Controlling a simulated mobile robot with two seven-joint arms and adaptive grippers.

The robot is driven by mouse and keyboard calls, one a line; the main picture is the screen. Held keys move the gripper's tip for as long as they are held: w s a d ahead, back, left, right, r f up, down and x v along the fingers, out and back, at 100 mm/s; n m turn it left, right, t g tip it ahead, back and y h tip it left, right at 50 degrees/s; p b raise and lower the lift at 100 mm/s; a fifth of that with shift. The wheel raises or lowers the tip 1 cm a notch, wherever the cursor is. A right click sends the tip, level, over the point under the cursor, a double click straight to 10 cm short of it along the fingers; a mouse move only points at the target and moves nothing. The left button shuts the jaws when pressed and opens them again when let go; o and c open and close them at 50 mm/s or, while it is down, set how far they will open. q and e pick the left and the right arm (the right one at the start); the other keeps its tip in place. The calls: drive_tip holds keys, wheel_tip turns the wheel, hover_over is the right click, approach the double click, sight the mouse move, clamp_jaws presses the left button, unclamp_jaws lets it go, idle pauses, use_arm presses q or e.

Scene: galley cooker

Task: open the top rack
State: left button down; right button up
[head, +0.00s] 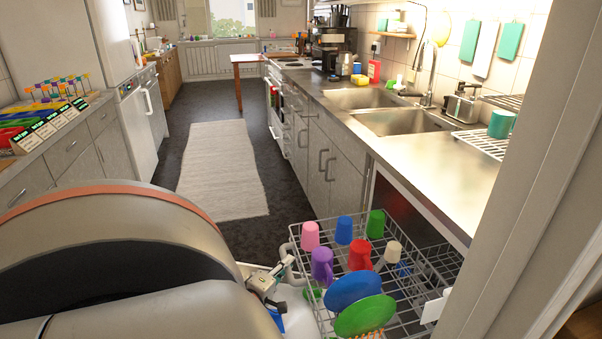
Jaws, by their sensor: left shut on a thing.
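The top rack (408,285) is a grey wire basket, out in front of the dishwasher opening under the counter at the lower right. It holds several coloured cups, among them a purple mug (322,266) and a red mug (360,255), plus a blue plate (352,290) and a green plate (364,316). My left gripper (284,272) is at the rack's left front edge, shut on the rack near its rounded handle part. My large arm links hide much of the lower left. My right gripper does not show.
The dishwasher's dark opening (395,215) lies below the steel counter (440,165) with its sinks. A pale wall edge (535,215) stands close on the right. The floor with a light rug (220,170) is clear beyond my arm. Drawers (75,150) line the left.

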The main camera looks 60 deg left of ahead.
use_arm(q)
drive_tip(key=shift+s+a, duration=0.2)
drive_tip(key=shift+s, duration=0.6)
drive_tip(key=shift+s+a, duration=0.2)
drive_tip(key=shift+s, duration=0.55)
drive_tip(key=c, duration=2)
unclamp_jaws()
drive_tip(key=shift+w, duration=0.1)
drive_tip(key=shift+o, duration=0.2)
drive_tip(key=v, duration=1.2)
drive_tip(key=shift+d, duration=0.15)
